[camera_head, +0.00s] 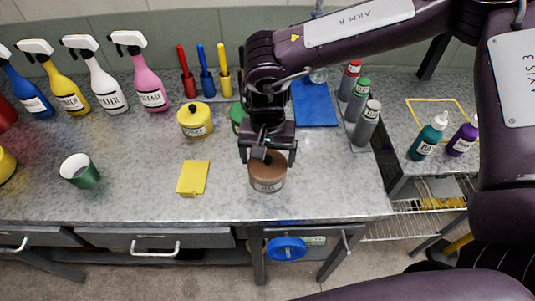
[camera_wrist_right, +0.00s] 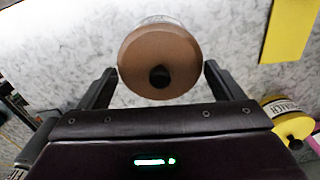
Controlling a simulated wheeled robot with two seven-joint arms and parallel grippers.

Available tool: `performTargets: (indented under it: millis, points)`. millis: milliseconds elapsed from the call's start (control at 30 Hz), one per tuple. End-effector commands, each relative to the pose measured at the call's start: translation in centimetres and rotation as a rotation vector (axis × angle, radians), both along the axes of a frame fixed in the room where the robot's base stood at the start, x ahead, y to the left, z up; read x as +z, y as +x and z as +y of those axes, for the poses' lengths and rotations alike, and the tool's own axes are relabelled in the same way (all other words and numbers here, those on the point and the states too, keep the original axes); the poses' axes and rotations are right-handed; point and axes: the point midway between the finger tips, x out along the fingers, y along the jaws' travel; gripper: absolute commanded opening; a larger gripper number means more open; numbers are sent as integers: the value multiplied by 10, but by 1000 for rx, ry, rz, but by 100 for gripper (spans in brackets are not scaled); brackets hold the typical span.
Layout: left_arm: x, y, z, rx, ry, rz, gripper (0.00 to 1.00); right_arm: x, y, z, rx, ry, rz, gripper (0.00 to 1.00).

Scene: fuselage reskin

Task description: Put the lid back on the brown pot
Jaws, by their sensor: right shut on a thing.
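The brown pot (camera_head: 267,185) stands upright on the grey bench near its front edge, with a label on its side. Its brown lid (camera_wrist_right: 145,60), with a black knob, is at the pot's top; whether it is fully seated is hard to tell. My right gripper (camera_head: 266,157) points down over the pot, and its fingers are on either side of the lid, shut on it. In the right wrist view the gripper (camera_wrist_right: 160,78) frames the lid, and part of the labelled pot shows beyond it. My left gripper is not in view.
A yellow pot (camera_head: 195,122) and a yellow card (camera_head: 193,178) are left of the brown pot. A green cup (camera_head: 80,171) and several spray bottles stand further left. Grey bottles (camera_head: 367,123) and a blue mat (camera_head: 314,103) are to the right. Bare bench lies right of the pot.

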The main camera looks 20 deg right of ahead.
Motion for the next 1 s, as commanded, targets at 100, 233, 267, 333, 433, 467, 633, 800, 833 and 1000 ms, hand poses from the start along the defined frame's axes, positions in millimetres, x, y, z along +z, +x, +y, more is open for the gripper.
performTargets:
  millis: [100,233,267,333,433,467,633,800,833,1000]
  points:
    - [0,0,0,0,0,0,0,0,0,0,0,0,0,66]
    - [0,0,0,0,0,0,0,0,0,0,0,0,0,66]
    - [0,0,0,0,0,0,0,0,0,0,0,0,0,89]
    - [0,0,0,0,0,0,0,0,0,0,0,0,0,98]
    - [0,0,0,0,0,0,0,0,0,0,0,0,0,100]
    - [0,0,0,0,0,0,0,0,0,0,0,0,0,100]
    - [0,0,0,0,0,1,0,0,0,0,0,0,0,100]
    - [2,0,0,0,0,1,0,3,0,0,0,0,-1,100]
    - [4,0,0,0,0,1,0,4,0,0,0,1,-1,100]
    - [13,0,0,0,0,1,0,15,0,0,0,1,-1,100]
